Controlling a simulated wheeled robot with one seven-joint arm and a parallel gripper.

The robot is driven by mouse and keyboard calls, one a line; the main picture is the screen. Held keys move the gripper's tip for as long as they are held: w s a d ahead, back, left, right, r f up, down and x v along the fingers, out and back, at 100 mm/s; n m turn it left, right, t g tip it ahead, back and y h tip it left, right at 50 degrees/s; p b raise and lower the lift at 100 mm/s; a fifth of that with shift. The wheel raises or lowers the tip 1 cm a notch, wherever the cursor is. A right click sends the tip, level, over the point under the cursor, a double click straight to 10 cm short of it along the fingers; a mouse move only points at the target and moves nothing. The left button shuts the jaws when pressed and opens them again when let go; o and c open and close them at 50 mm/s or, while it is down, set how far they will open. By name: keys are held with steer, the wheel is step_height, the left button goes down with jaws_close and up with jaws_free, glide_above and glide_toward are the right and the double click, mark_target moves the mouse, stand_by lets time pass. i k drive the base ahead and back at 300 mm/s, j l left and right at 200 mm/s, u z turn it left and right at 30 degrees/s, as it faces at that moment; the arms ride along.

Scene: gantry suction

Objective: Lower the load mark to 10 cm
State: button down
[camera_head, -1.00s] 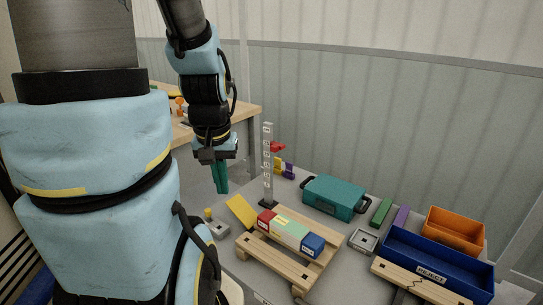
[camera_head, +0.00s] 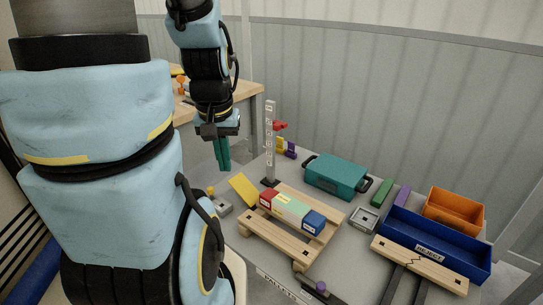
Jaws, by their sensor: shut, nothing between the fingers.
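A pale upright scale post (camera_head: 270,140) with dark markings stands on a dark base behind the wooden pallet. A red piece (camera_head: 280,126) sticks out to the right of the post in its upper part, seemingly the load mark. The figures on the post are too small to read. My gripper (camera_head: 223,166) has green fingers, pointing down and shut with nothing between them. It hangs left of the post in the picture, apart from it and from the red piece.
A wooden pallet (camera_head: 262,239) carries red, green and blue boxes. A yellow plate (camera_head: 243,190) and a grey control box (camera_head: 221,205) with a yellow knob lie left. A teal case (camera_head: 337,175), blue reject bin (camera_head: 436,243) and orange bin (camera_head: 455,209) stand right.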

mark_target(277, 124)
steer(key=i+j, duration=0.15)
steer(key=j, duration=0.2)
steer(key=i+j, duration=0.15)
steer(key=j, duration=0.25)
steer(key=i+j, duration=0.15)
steer(key=j, duration=0.2)
steer(key=i+j, duration=0.15)
steer(key=j, duration=0.2)
